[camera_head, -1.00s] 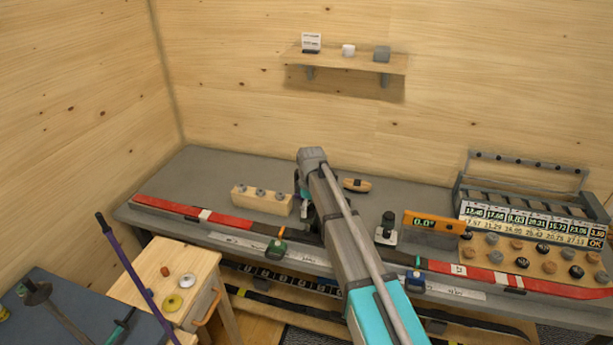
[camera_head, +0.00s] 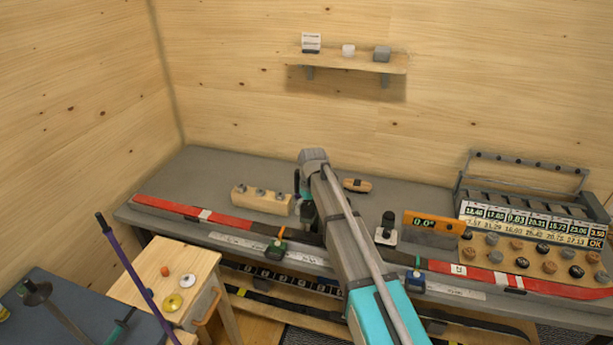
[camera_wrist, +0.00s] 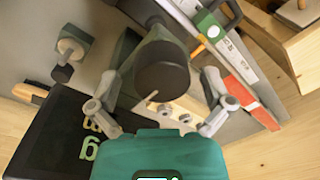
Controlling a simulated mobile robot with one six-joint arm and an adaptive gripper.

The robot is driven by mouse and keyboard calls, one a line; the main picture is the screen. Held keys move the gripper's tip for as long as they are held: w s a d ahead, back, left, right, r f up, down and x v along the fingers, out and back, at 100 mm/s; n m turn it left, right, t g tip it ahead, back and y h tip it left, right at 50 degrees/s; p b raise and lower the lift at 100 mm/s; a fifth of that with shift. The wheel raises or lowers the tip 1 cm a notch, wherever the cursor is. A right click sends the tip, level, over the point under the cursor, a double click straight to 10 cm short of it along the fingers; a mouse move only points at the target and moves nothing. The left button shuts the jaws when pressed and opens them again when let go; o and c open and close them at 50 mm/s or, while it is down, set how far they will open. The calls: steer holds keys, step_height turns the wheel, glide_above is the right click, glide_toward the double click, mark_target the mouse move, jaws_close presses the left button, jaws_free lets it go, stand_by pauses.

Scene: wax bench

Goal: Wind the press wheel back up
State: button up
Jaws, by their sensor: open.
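In the wrist view, a dark round-ended cylinder (camera_wrist: 162,66) on a dark green body stands between the fingers of my gripper (camera_wrist: 158,86). A thin pale peg sticks out below it. I cannot tell whether this is the press wheel or another part of the press. My gripper is open, its fingers spread to either side of the cylinder, and no grip on it shows.
A long red-ended ski (camera_head: 180,208) runs along the bench front.

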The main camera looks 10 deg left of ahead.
mark_target(307, 209)
steer(key=m, duration=0.6)
steer(key=shift+s, duration=0.1)
steer(key=m, duration=0.6)
steer(key=shift+a+m+t, duration=0.15)
steer(key=shift+m+t, duration=0.15)
steer(key=shift+m, duration=0.1)
steer(key=m, duration=0.6)
steer(key=shift+a, duration=0.1)
steer(key=m, duration=0.7)
steer(key=shift+t, duration=0.3)
step_height(307, 209, up, 14)
steer(key=p, duration=1.3)
steer(key=shift+s+f+p, duration=0.15)
steer(key=shift+s+p, duration=0.2)
